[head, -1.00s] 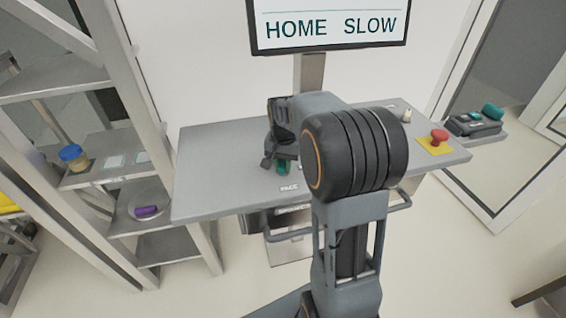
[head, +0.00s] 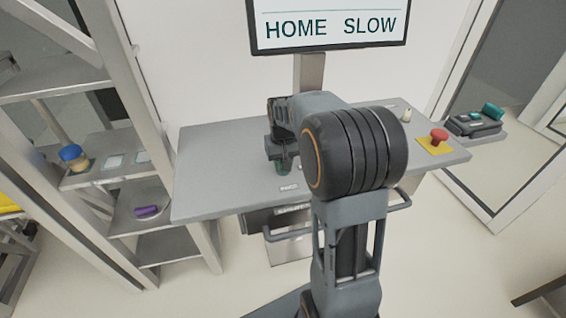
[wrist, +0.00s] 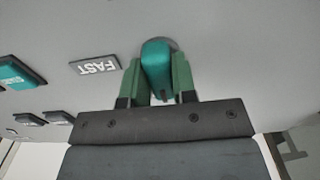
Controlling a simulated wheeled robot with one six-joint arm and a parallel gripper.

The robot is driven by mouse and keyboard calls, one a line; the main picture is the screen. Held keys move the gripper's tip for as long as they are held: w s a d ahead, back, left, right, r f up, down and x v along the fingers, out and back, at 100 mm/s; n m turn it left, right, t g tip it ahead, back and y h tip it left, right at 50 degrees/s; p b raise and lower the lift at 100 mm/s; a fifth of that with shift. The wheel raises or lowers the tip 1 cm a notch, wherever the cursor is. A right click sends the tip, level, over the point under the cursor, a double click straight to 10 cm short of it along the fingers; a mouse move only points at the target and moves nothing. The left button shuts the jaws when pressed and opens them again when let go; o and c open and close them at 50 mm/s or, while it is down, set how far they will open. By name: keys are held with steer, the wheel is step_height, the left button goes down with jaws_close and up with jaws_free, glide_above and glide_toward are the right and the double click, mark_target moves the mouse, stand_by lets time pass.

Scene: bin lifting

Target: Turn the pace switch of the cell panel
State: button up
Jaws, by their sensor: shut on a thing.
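The pace switch is a teal knob (wrist: 157,62) on the grey cell panel (head: 215,185), behind the label PACE (head: 289,188). My gripper (wrist: 157,82) is shut on the knob, with one green fingertip on each side of it in the wrist view. A label FAST (wrist: 95,65) lies left of the knob there, upside down. In the head view my gripper (head: 283,165) is down at the panel and mostly covers the knob. The screen (head: 330,28) above the panel reads HOME SLOW.
A red mushroom button (head: 438,136) on a yellow plate and a small pale knob (head: 406,115) stand at the panel's right. Teal and dark buttons (wrist: 22,72) lie left in the wrist view. A shelf rack (head: 120,170) stands left of the panel.

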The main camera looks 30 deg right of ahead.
stand_by(0.3)
steer(key=o, duration=0.9)
steer(key=shift+r, duration=0.1)
step_height(320, 180, up, 14)
steer(key=shift+f, duration=0.15)
stand_by(0.4)
